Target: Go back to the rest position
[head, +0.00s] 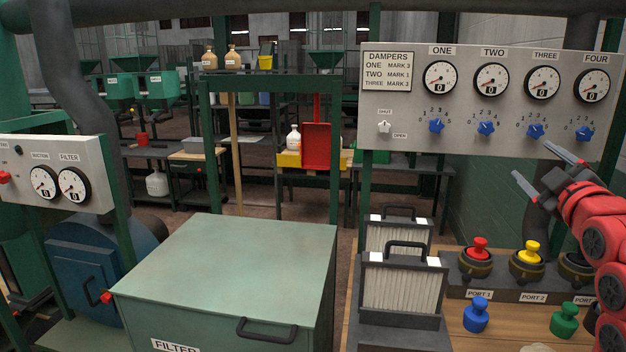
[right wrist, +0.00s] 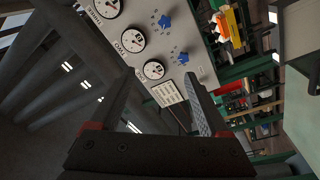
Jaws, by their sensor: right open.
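My right gripper (head: 546,174) is in front of the lower right of the damper panel (head: 460,136), near the blue knobs under dials three and four. Its two fingers are apart with nothing between them. The right wrist view also shows the right gripper (right wrist: 162,105) open and empty, with the panel's dials and blue knobs beyond it. The red right arm (head: 608,240) comes in from the right edge. My left gripper is not in the head view.
A green filter box (head: 230,262) stands at the centre front. Two pleated filters (head: 402,285) stand right of it. Ports with a red plug (head: 479,249) and a yellow plug (head: 532,252) lie below the panel. Blue (head: 476,315) and green (head: 565,322) plugs stand on the wooden bench.

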